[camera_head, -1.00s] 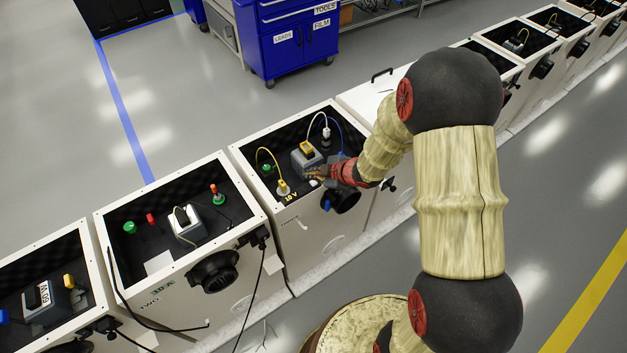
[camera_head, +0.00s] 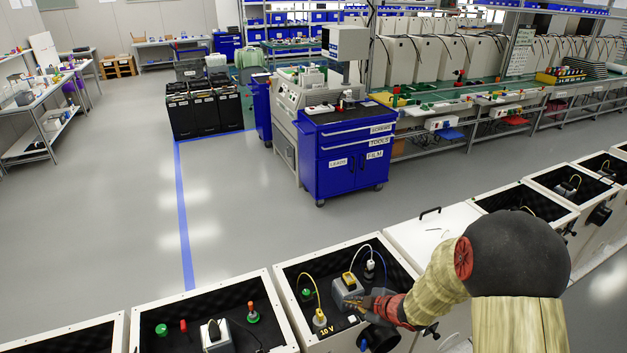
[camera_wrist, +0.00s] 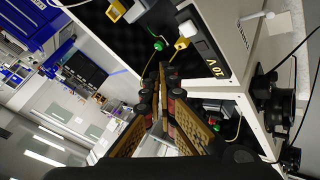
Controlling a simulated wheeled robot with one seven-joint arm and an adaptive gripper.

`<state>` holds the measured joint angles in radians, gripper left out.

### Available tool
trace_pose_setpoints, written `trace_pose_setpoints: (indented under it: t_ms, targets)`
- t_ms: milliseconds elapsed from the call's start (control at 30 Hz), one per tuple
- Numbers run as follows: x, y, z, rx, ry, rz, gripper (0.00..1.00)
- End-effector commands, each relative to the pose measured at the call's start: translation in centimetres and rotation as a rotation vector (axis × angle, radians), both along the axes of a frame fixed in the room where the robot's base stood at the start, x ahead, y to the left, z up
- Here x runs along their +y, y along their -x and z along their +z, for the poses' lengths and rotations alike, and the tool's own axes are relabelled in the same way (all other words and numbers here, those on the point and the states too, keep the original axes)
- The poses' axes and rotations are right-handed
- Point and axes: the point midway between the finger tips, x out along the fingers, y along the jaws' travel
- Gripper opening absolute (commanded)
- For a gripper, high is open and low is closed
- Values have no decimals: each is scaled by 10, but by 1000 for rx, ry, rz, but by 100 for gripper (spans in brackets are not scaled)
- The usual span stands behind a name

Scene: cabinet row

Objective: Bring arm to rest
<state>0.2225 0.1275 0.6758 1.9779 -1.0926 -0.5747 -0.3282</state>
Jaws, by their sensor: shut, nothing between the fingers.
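My arm (camera_head: 515,255) reaches in from the lower right, over the front edge of an open-topped white cabinet (camera_head: 290,270) with a black lining and a "10 V" label. My gripper (camera_head: 352,301) is shut and empty, just above the front of that cabinet, beside a grey box (camera_head: 347,290) with a yellow top. In the wrist view the gripper (camera_wrist: 158,72) shows its two fingers brought together, with nothing between them. Whether the fingertips touch the grey box cannot be told.
In the cabinet, a yellow cable (camera_head: 311,287), a white-blue cable and a green knob (camera_head: 306,294) are close to my gripper. A closed white lid (camera_head: 432,232) lies to the right. A blue tool cart (camera_head: 345,150) stands behind. The grey floor between is clear.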

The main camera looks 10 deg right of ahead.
Motion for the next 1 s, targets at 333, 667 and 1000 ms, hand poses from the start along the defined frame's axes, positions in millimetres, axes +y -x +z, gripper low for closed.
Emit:
trace_pose_setpoints:
  t_ms: [333,667,1000]
  targets:
    - [-92,62,-36,318,132,-452,0]
    - [-119,180,92,556,79,-1080,0]
    - [-42,276,208,625,-209,-1254,0]
